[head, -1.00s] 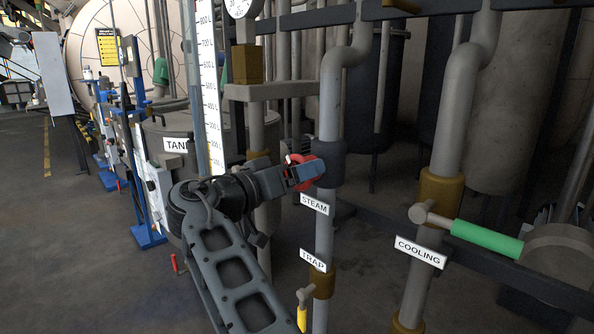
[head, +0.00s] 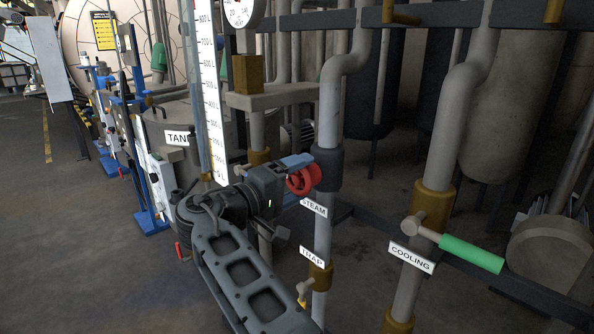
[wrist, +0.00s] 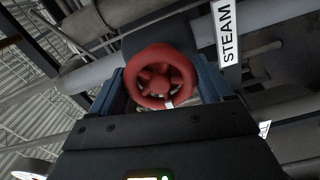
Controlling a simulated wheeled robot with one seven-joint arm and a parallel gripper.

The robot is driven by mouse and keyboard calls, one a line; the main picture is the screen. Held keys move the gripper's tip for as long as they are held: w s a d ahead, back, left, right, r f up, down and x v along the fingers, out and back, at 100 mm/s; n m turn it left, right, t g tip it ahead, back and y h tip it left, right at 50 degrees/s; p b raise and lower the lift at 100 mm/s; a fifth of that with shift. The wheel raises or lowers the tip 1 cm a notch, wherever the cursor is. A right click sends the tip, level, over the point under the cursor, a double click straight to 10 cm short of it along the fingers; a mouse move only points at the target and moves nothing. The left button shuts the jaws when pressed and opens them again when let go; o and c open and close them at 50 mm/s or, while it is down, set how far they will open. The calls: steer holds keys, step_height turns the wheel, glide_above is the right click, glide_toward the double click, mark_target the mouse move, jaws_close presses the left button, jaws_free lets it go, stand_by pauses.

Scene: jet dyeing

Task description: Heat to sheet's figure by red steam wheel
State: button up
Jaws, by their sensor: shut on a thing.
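The red steam wheel (head: 303,179) sits on the grey steam pipe, just above the STEAM label (head: 314,207). In the wrist view the red wheel (wrist: 160,77) faces me between the two blue fingers of my gripper (wrist: 165,90). In the head view my gripper (head: 297,174) is shut on the wheel's rim, reaching from the left. A round dial gauge (head: 241,10) shows at the top, partly cut off; its needle cannot be read. No sheet with a readable figure is clear in these views.
A green-handled COOLING valve (head: 470,252) stands to the right with its COOLING label (head: 411,257). A TRAP label (head: 311,257) and a small yellow-handled valve (head: 304,290) are below the wheel. A level scale (head: 208,90) stands left of the pipes. Open floor lies at left.

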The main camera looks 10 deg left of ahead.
steer(key=shift+f+n+p, duration=0.15)
steer(key=shift+n+p, duration=0.55)
steer(key=shift+n, duration=0.5)
steer(key=o, duration=1)
steer(key=shift+c, duration=0.2)
steer(key=v, duration=0.7)
steer(key=shift+s+a+b, duration=0.25)
steer(key=shift+s+b, duration=0.05)
steer(key=shift+s, duration=0.05)
